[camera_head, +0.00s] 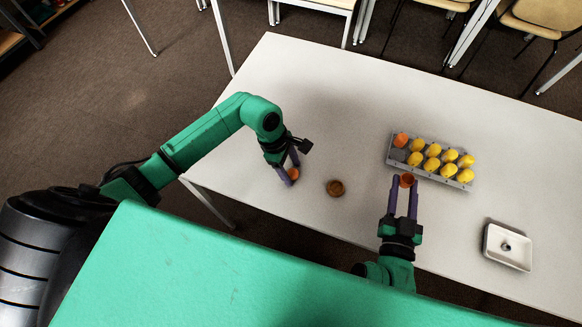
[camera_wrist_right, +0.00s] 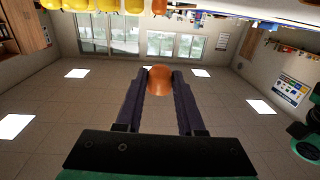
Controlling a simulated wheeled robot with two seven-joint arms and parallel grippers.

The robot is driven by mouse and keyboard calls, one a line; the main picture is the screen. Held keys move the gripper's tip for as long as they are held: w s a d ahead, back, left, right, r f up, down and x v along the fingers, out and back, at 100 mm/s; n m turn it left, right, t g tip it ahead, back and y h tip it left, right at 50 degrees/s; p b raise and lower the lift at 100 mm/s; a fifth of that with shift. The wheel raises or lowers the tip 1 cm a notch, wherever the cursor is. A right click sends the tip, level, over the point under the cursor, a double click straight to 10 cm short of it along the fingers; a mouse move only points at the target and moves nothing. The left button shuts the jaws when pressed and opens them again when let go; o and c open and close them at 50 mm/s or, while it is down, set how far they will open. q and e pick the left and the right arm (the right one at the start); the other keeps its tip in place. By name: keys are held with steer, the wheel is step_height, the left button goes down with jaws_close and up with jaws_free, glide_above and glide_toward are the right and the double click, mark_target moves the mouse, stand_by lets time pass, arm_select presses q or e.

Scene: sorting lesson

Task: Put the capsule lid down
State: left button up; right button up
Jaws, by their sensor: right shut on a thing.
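My right gripper (camera_head: 402,184) is shut on a small orange piece (camera_head: 407,180), which looks like the capsule lid. Seen from above, it has a darker, hollow-looking middle. In the right wrist view the orange piece (camera_wrist_right: 159,80) sits between the two dark fingertips. It is held just in front of the grey tray's near edge; its height above the table is unclear. My left gripper (camera_head: 292,170) is at the table's left part, with another orange piece (camera_head: 293,174) between or beside its fingertips. I cannot tell whether it grips that piece.
A brown round piece (camera_head: 335,188) lies on the white table (camera_head: 330,95) between my grippers. The grey tray (camera_head: 432,174) holds several yellow capsules and one orange one, with an empty-looking place at its left. A white dish (camera_head: 493,256) with a small dark thing stands right. The table's back is clear.

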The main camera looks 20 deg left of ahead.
arm_select(q)
steer(key=shift+r, duration=0.15)
steer(key=shift+r+p, duration=0.55)
steer(key=shift+p, duration=0.25)
steer(key=b+v, duration=0.2)
steer(key=v, duration=0.9)
steer(key=shift+r+b, duration=0.35)
steer(key=shift+r, duration=0.05)
steer(key=shift+a, duration=0.15)
